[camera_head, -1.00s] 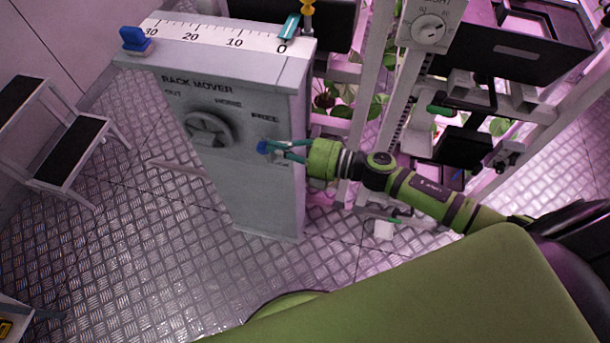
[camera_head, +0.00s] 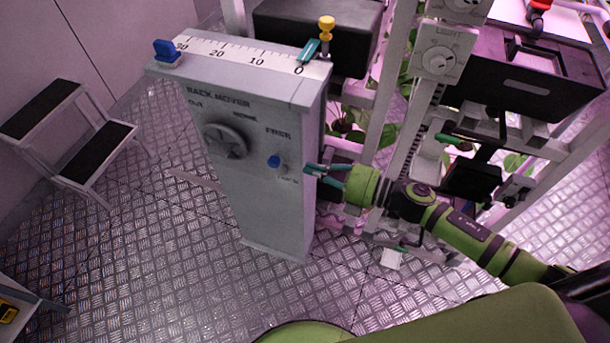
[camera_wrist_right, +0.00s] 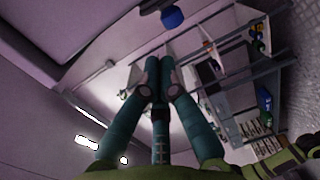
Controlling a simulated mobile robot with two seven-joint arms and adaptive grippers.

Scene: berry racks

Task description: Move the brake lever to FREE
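The brake lever (camera_head: 274,161) shows as a small blue knob on the front of the grey rack mover cabinet (camera_head: 262,215). It sits below the FREE label (camera_head: 279,133) and above a smaller label that I cannot read. My right gripper (camera_head: 313,173) is at the cabinet's right edge, to the right of the knob and apart from it. Its teal fingers are a little apart with nothing between them. In the right wrist view a blue knob (camera_wrist_right: 172,17) shows beyond the fingertips (camera_wrist_right: 160,66). My left gripper is not in view.
A round handwheel (camera_head: 226,141) is left of the lever. A scale on top carries a blue block (camera_head: 167,52) and a teal pointer (camera_head: 308,51). Rack posts and black trays (camera_head: 525,82) stand at right. A step stool (camera_head: 92,150) is at left. Floor before the cabinet is clear.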

